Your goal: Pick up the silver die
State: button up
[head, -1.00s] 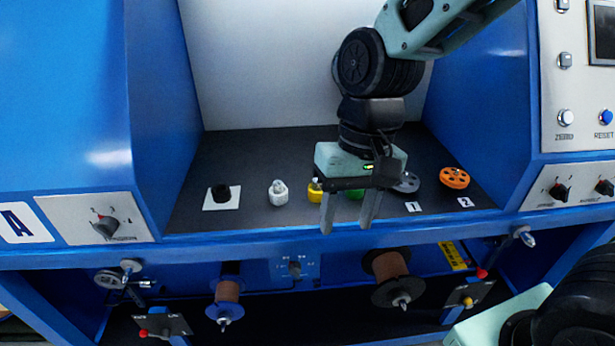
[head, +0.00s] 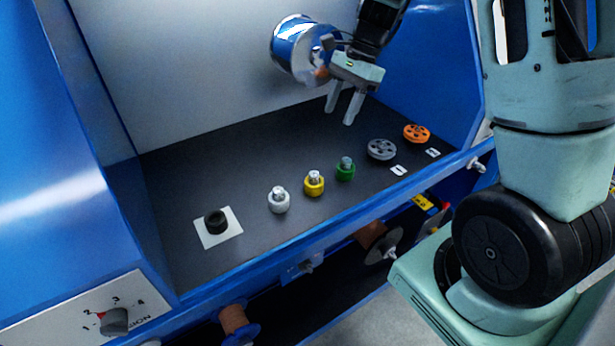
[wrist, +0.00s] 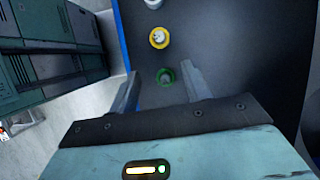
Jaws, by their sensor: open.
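The silver die (head: 279,201), a small pale knob-like piece with a metallic top, stands upright on the dark work surface (head: 230,160). It is left of the yellow die (head: 314,183) and the green die (head: 345,169). My gripper (head: 338,115) is open and empty, above the surface towards the back right, apart from the silver die. In the wrist view the green die (wrist: 165,76) shows between the fingers. The yellow die (wrist: 159,38) is beyond it, and the silver die (wrist: 153,3) is cut off at the top edge.
A black ring-like piece (head: 215,222) sits on a white square at the left. A grey pulley (head: 382,149) and an orange pulley (head: 416,133) lie to the right. A silver spool (head: 296,50) is on the back wall. Blue side walls bound the surface.

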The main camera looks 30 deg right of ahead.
jog(key=p, duration=0.1)
send_near(314, 173)
notch_tip(314, 173, down, 3)
jog(key=shift+a+r+p+x, duration=0.15)
jog(key=shift+p+x, duration=0.1)
jog(key=shift+x, duration=0.7)
jog(key=shift+a+p+x, duration=0.2)
jog(key=shift+p+x, duration=0.05)
jog(key=shift+x, duration=0.75)
jog(key=shift+a+r+p+x, duration=0.15)
jog(key=shift+p+x, duration=0.1)
jog(key=shift+x, duration=0.7)
grip_shut()
